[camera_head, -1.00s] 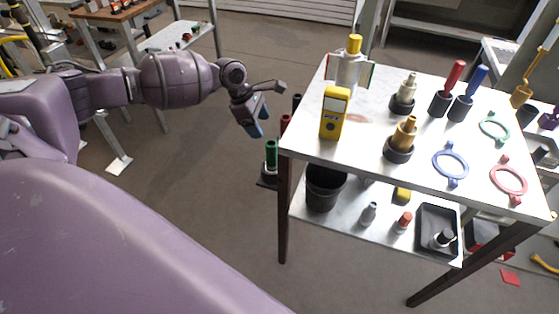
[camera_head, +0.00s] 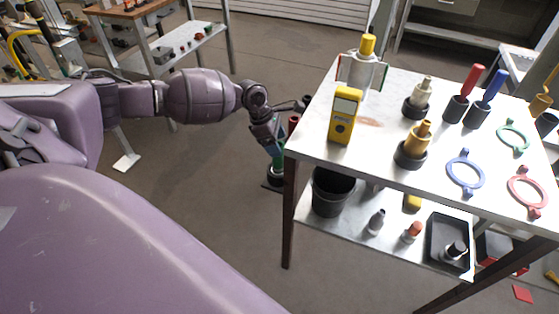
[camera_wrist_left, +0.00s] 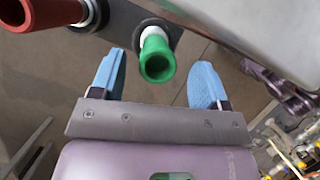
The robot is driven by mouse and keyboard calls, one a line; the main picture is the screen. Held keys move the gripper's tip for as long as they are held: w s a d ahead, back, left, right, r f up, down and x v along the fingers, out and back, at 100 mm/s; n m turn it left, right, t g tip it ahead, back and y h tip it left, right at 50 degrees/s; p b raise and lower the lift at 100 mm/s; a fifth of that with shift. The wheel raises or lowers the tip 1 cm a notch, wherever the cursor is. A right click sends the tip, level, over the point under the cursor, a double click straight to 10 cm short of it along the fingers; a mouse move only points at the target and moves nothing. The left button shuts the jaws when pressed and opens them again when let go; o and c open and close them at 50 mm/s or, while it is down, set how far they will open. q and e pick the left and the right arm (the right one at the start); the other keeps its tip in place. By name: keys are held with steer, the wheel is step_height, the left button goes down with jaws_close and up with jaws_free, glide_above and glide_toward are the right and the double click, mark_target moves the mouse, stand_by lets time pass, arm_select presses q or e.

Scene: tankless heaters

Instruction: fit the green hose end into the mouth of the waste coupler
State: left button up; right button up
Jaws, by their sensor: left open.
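The green hose end (camera_wrist_left: 157,58) points its open mouth at the left wrist camera and sits in a dark holder beside the table. It lies between the two blue fingertips of my left gripper (camera_wrist_left: 156,78), with space on both sides. The gripper is open and not closed on it. In the head view my left gripper (camera_head: 277,152) is at the table's left side and partly covers the green hose end (camera_head: 279,160). I cannot tell for sure which thing is the waste coupler. My right gripper is not in view.
A red hose end (camera_wrist_left: 42,14) stands beside the green one. The white table (camera_head: 375,160) is close on the right, with a yellow meter (camera_head: 343,115) and fittings on it. A black bucket (camera_head: 332,192) stands on its lower shelf. The floor to the left is open.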

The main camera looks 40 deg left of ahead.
mark_target(278, 163)
arm_select(q)
steer(key=x, duration=0.3)
steer(key=shift+w+f+b, duration=0.1)
steer(key=shift+f+b, duration=0.2)
steer(key=shift+b, duration=0.1)
steer(key=shift+r, duration=0.2)
steer(key=shift+c, duration=0.6)
jaws_close()
